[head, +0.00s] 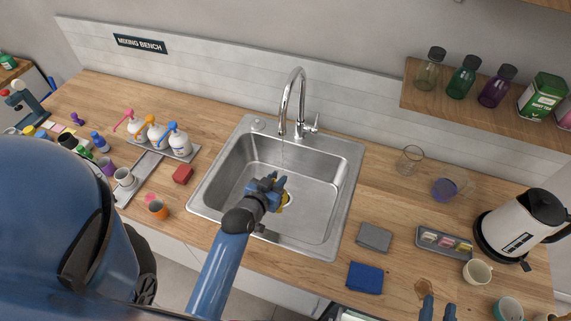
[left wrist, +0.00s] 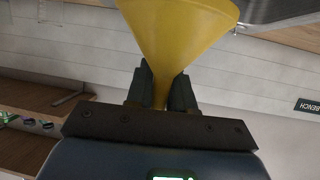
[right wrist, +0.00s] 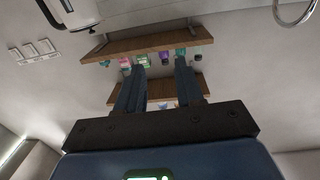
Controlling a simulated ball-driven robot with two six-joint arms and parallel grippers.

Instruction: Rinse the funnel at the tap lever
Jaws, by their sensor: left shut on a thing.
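The yellow funnel (left wrist: 180,35) fills the top of the left wrist view, its wide mouth away from me. My left gripper (left wrist: 161,88) is shut on its narrow stem. In the head view my left gripper (head: 277,185) is over the sink, and only a small part of the funnel (head: 286,201) shows past the fingers. The chrome tap (head: 298,85) stands behind the sink, with its lever (head: 314,124) on the right side. A thin stream of water (head: 282,153) seems to fall from the spout, behind the funnel. My right gripper (head: 437,308) is open and empty at the bottom right.
The steel sink (head: 345,155) is set in the wooden counter. To its right are a grey cloth (head: 374,237), a blue cloth (head: 365,278), a glass (head: 409,160) and a kettle (head: 515,225). Pump bottles (head: 158,137) and a red sponge (head: 183,174) stand left.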

